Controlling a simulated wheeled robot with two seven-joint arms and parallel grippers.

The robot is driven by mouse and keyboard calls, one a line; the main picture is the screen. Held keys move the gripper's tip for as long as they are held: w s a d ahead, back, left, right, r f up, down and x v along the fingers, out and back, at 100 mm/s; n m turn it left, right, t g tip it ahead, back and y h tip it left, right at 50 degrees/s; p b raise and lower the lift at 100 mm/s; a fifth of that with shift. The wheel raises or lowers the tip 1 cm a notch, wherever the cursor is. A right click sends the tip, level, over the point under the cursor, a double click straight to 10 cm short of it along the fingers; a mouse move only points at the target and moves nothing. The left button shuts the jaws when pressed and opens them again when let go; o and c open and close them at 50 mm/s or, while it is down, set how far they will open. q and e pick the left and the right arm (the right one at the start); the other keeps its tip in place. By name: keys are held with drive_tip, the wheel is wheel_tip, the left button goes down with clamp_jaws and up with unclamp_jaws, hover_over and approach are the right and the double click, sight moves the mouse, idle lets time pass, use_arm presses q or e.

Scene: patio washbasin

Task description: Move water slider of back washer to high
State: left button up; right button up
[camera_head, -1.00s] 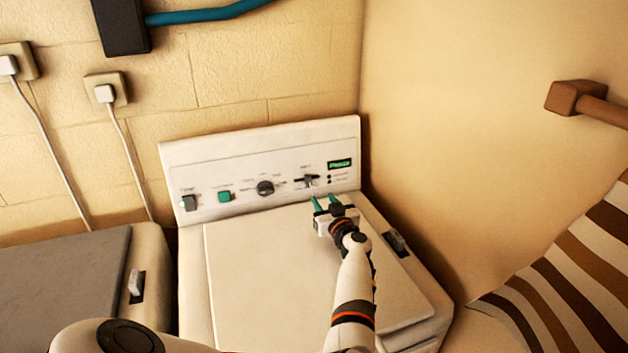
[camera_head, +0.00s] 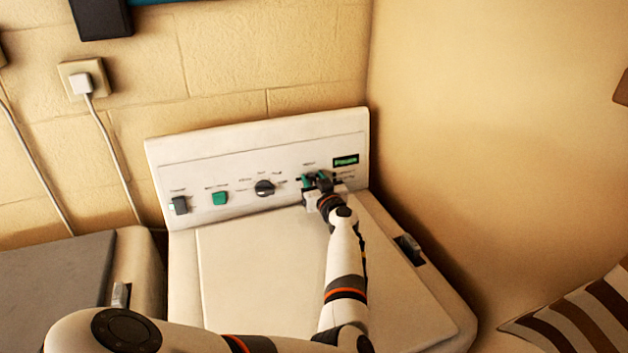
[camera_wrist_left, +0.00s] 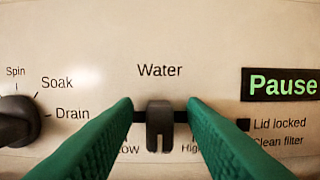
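The back washer (camera_head: 260,290) stands against the wall with its control panel (camera_head: 225,168) facing me. In the left wrist view, the dark water slider (camera_wrist_left: 159,126) sits under the "Water" label, about midway between the partly hidden "Low" and "High" marks. My left gripper (camera_head: 318,180) is at the panel, and in the left wrist view its green fingers (camera_wrist_left: 160,118) stand apart, one on each side of the slider, with gaps showing. In the head view the gripper hides most of the slider. My right gripper is not in view.
A black knob (camera_head: 264,188) is left of the slider on the panel, with a green button (camera_head: 220,198) and a dark switch (camera_head: 180,205) further left. A green "Pause" display (camera_head: 346,161) is at the right. Another appliance (camera_head: 140,265) stands at the left; a wall rises right.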

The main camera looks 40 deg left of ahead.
use_arm(q)
drive_tip(key=shift+c, duration=0.7)
drive_tip(key=shift+s+d+r, duration=0.1)
drive_tip(key=shift+c, duration=1.4)
drive_tip(key=c, duration=0.3)
clamp_jaws()
drive_tip(key=shift+w+d, duration=0.2)
drive_tip(key=shift+w, duration=0.2)
drive_tip(key=shift+w+d+b, duration=0.2)
drive_tip(key=shift+w+d, duration=0.1)
drive_tip(key=shift+w, duration=0.25)
drive_tip(key=shift+w+d+b, duration=0.15)
drive_tip(key=shift+w+d, duration=0.1)
drive_tip(key=shift+w, duration=0.3)
